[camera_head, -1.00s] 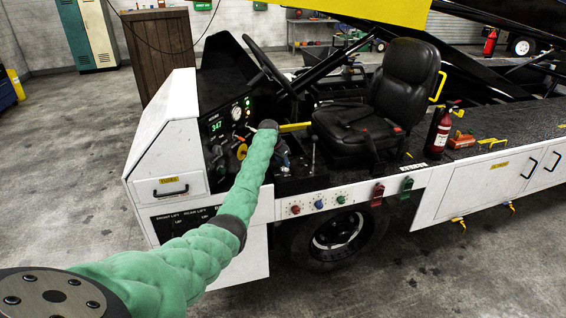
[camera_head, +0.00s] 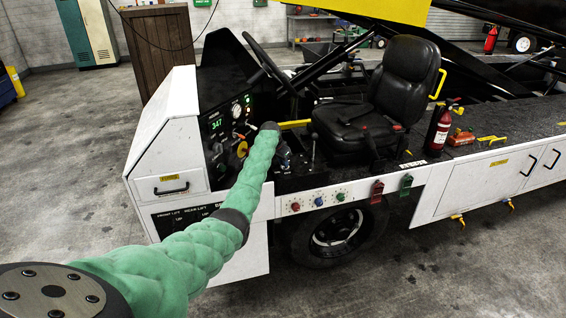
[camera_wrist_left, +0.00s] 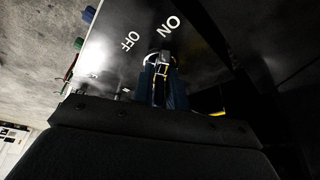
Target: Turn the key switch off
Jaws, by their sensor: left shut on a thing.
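My left gripper (camera_head: 284,154) is at the driver's console, below the steering wheel and left of the seat. In the left wrist view its two blue-grey fingers (camera_wrist_left: 161,70) are shut on the key switch (camera_wrist_left: 152,57), whose bright metal part shows at the fingertips. The dark panel around it carries a white OFF label (camera_wrist_left: 131,40) and a white ON label (camera_wrist_left: 168,26). The fingers cover most of the key, so I cannot tell which label it points to. My right gripper is not in view.
The steering wheel (camera_head: 270,65) and black seat (camera_head: 402,85) stand close to my left arm. A yellow lever (camera_head: 295,123) is just behind the wrist. Gauges and a green display (camera_head: 216,124) are left of it. The floor in front is clear.

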